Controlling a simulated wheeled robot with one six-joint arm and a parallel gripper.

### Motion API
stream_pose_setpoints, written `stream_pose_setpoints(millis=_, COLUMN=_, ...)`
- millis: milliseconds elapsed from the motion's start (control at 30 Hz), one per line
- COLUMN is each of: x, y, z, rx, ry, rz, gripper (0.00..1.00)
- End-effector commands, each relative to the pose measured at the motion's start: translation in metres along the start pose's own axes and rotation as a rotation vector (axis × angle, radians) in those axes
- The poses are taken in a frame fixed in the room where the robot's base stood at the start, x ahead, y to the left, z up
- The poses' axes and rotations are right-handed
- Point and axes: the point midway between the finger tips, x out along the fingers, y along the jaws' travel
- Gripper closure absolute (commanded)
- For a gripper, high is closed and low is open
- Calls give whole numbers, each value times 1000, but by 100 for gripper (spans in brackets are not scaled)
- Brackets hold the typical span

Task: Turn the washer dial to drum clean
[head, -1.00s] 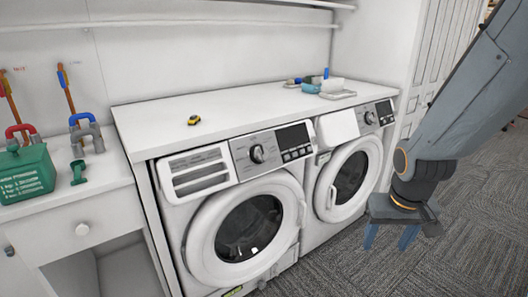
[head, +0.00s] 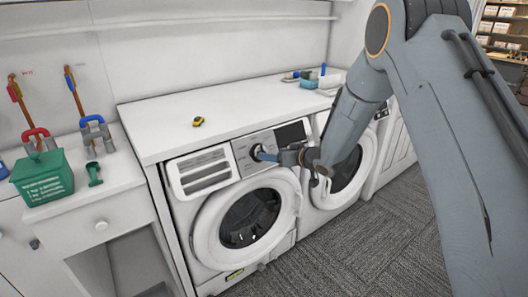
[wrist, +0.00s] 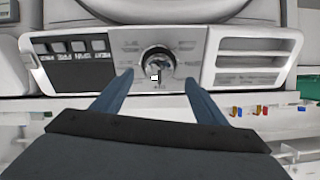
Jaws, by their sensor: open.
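The washer dial (wrist: 158,62) is a dark round knob with a bright ring on the silver control panel of the left washer. In the wrist view, which shows the panel upside down, it sits centred between and beyond my two fingertips. My gripper (wrist: 160,85) is open, with one finger on each side of the dial and gaps showing. In the head view my gripper (head: 272,156) reaches the dial (head: 256,151) from the right and covers part of it. The small labels around the dial are too blurred to read. The left washer (head: 195,215) has its round door closed.
A second washer (head: 345,190) stands to the right, partly behind my arm. A yellow toy car (head: 198,121) lies on the white countertop (head: 230,105). A green box (head: 42,178) and clamps stand on the left cabinet. Carpet is clear in front.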

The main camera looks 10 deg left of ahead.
Motion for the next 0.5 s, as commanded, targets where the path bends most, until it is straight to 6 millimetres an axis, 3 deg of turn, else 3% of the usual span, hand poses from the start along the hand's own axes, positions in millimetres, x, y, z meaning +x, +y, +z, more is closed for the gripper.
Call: stream_pose_setpoints(millis=500, x=64, y=1, z=0, rx=0, ry=-2, rz=4, gripper=34)
